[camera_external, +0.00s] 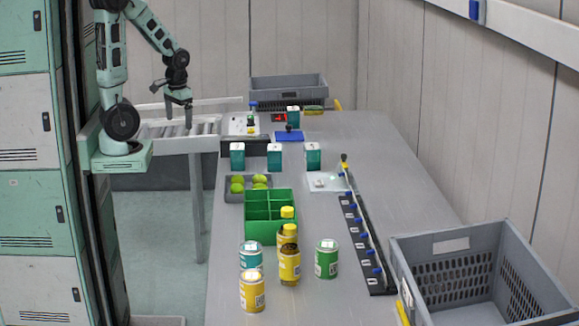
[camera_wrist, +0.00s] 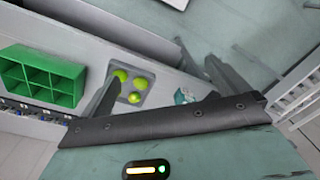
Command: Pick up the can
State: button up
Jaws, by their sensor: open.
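I cannot tell which one is meant. My gripper (camera_external: 178,116) hangs at the far left, over the roller conveyor beside the table, well away from the cans. It is open and empty. Its two fingers are spread in the wrist view (camera_wrist: 160,70), where none of these cans is visible.
A green divided bin (camera_external: 269,228) and a grey tray (camera_external: 236,196) of green balls stand behind the cans. Teal-and-white containers (camera_external: 274,157) stand farther back. A dark rail (camera_external: 365,243) runs along the right; a grey crate (camera_external: 455,242) is at front right.

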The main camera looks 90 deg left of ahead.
jog(key=c, duration=0.5)
jog(key=shift+o, duration=0.2)
